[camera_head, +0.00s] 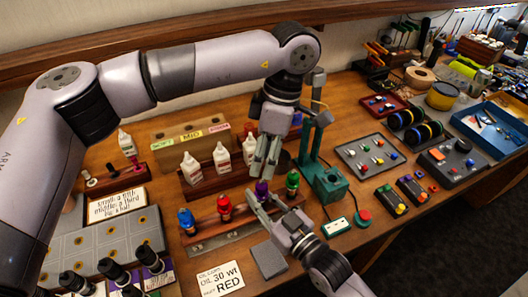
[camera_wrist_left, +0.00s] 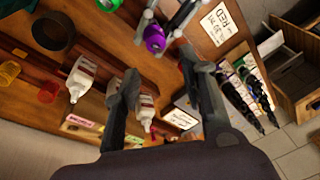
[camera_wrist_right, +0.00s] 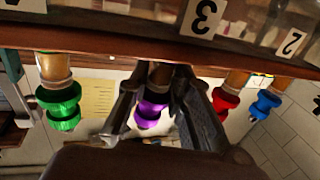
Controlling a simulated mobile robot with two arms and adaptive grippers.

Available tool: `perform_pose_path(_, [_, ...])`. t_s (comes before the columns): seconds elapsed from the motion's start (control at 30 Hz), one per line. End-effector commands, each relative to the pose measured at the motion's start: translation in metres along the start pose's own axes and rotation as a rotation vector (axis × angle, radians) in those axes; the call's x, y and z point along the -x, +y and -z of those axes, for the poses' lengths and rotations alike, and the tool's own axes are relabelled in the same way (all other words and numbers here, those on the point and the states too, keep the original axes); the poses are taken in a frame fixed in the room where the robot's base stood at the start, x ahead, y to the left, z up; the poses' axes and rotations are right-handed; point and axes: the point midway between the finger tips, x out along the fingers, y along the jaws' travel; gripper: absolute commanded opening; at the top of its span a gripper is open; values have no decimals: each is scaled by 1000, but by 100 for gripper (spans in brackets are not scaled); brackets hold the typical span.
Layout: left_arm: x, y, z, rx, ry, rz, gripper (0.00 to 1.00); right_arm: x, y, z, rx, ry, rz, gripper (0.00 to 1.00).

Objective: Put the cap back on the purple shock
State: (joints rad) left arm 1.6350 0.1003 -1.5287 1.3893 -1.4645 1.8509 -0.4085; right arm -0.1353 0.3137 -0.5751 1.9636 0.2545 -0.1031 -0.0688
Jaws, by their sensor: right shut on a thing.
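The purple shock's cap (camera_head: 262,188) is at its place in the rack row, between the red and green ones. My right gripper (camera_head: 263,200) reaches it from the front and is shut on it. In the right wrist view the purple cap (camera_wrist_right: 151,112) is between the fingers, under a shock body numbered 3 in that upside-down view. My left gripper (camera_head: 266,160) hangs above and behind the row, empty, its fingers apart. In the left wrist view the purple cap (camera_wrist_left: 155,38) shows beyond the left fingers (camera_wrist_left: 160,75), not touching them. The cap's seating is partly hidden.
A red-capped shock (camera_head: 224,207) and a blue one (camera_head: 186,220) stand left, a green one (camera_head: 292,183) right. White bottles (camera_head: 192,168) stand in a rack behind. A green stand (camera_head: 328,182) is close on the right. A card (camera_head: 219,279) and grey pad (camera_head: 269,260) lie in front.

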Motion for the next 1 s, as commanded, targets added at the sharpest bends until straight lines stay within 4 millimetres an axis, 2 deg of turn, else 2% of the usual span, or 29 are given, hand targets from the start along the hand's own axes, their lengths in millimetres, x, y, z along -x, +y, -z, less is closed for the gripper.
perform_pose_path(0.7, [8,-4,2,1573,-141,25,38,0,0,0,0,0,0,0])
perform_pose_path(0.9, [10,-5,3,1909,-171,61,38,0,0,0,0,0,0,0])
perform_pose_path(1.0, [11,-6,3,2014,-180,76,38,0,0,0,0,0,0,0])
